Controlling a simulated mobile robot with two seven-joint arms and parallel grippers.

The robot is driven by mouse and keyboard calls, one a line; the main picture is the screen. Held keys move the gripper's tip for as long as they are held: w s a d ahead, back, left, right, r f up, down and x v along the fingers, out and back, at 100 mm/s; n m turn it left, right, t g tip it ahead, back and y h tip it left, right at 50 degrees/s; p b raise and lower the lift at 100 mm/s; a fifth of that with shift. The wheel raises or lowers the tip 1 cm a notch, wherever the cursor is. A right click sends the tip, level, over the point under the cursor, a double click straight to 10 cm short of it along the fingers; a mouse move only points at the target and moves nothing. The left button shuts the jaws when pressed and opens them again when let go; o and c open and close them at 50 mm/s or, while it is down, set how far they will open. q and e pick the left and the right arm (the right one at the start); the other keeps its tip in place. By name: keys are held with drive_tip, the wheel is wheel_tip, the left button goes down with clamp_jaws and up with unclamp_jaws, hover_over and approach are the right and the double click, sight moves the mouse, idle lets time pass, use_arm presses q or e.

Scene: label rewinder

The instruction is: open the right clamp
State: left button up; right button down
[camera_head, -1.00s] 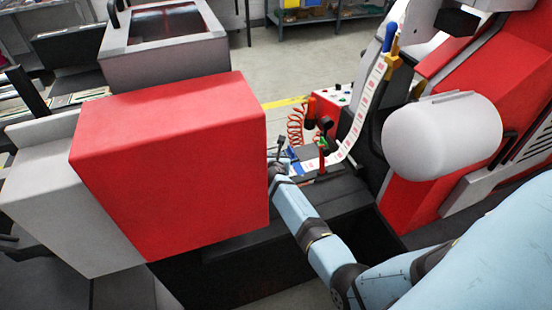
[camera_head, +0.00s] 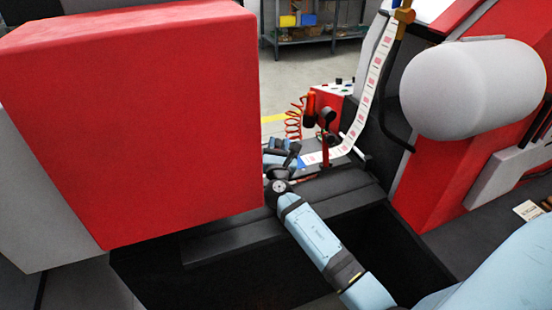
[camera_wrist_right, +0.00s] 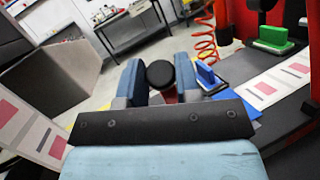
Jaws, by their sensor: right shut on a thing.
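In the right wrist view, my right gripper (camera_wrist_right: 160,80) is shut on a round black knob (camera_wrist_right: 160,74), with a little red showing below it. A blue pad (camera_wrist_right: 205,72) is just right of the fingers. A green pad (camera_wrist_right: 272,38) lies further right. In the head view, my right gripper (camera_head: 282,152) is at the label path, beside the red box's edge; what it holds is too small to make out there. A red clamp post (camera_head: 325,152) with a black knob (camera_head: 328,115) stands to its right. I cannot tell which clamp's knob I hold. My left gripper is not in view.
A large red box (camera_head: 140,120) fills the left of the head view, close to my right gripper. A printed label strip (camera_head: 368,98) runs down on the right beside a grey roll (camera_head: 470,85). A coiled orange hose (camera_head: 293,120) hangs behind the gripper.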

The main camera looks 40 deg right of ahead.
drive_tip(key=shift+s+a+b, duration=0.1)
drive_tip(key=shift+s+b, duration=0.35)
drive_tip(key=shift+b, duration=0.2)
drive_tip(key=shift+s+a+r+m+t+h+b, duration=0.1)
drive_tip(key=shift+s+r+m+t+h+b, duration=0.2)
drive_tip(key=shift+s+r+t+h+b, duration=0.25)
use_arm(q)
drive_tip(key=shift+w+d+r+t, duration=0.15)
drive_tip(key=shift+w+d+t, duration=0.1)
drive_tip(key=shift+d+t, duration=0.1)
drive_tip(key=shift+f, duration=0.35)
use_arm(e)
drive_tip(key=shift+r, duration=0.15)
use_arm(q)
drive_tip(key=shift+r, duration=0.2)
